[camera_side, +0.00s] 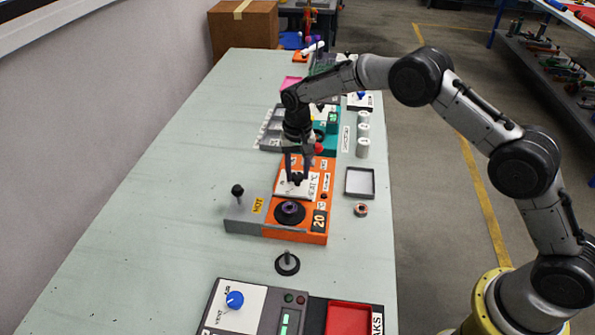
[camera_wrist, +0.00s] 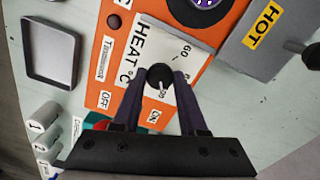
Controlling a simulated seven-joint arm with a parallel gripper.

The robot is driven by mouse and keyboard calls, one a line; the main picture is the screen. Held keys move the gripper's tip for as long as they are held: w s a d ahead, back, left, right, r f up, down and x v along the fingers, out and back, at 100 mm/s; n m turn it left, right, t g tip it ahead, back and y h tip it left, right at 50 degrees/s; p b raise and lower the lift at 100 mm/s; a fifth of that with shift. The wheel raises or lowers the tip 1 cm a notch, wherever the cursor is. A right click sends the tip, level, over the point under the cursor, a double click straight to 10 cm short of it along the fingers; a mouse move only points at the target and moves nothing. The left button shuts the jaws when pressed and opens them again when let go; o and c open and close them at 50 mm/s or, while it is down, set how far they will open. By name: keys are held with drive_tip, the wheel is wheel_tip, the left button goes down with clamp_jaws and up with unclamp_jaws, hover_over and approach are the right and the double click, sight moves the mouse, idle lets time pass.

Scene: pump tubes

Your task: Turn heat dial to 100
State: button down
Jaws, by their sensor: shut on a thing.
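The heat dial (camera_wrist: 159,74) is a black round knob on a white "HEAT °C" plate (camera_wrist: 142,45) in the wrist view. A small light pointer mark shows on the knob's lower edge, facing my gripper's palm. A "60" is printed to its upper right; a number just below the knob is too small to read surely. My gripper (camera_wrist: 160,80) is shut on the dial, one dark finger on each side. In the side view my gripper (camera_side: 297,179) reaches down onto the white plate of the orange heater unit (camera_side: 267,226), mostly hiding the dial. A dark label there reads "20" (camera_side: 319,221).
A grey block marked "HOT" (camera_side: 246,212) with a black-knobbed lever (camera_side: 237,191) adjoins the unit at left. A grey tray (camera_side: 360,182) and a small ring (camera_side: 361,210) lie to its right. A black stemmed disc (camera_side: 287,263) stands in front. Table at left is clear.

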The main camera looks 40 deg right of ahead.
sight(298, 175)
drive_tip(key=shift+r+m, duration=0.1)
drive_tip(key=shift+m, duration=0.4)
drive_tip(key=shift+c, duration=2.2)
unclamp_jaws()
wheel_tip(298, 175, up, 14)
drive_tip(key=shift+d, duration=0.1)
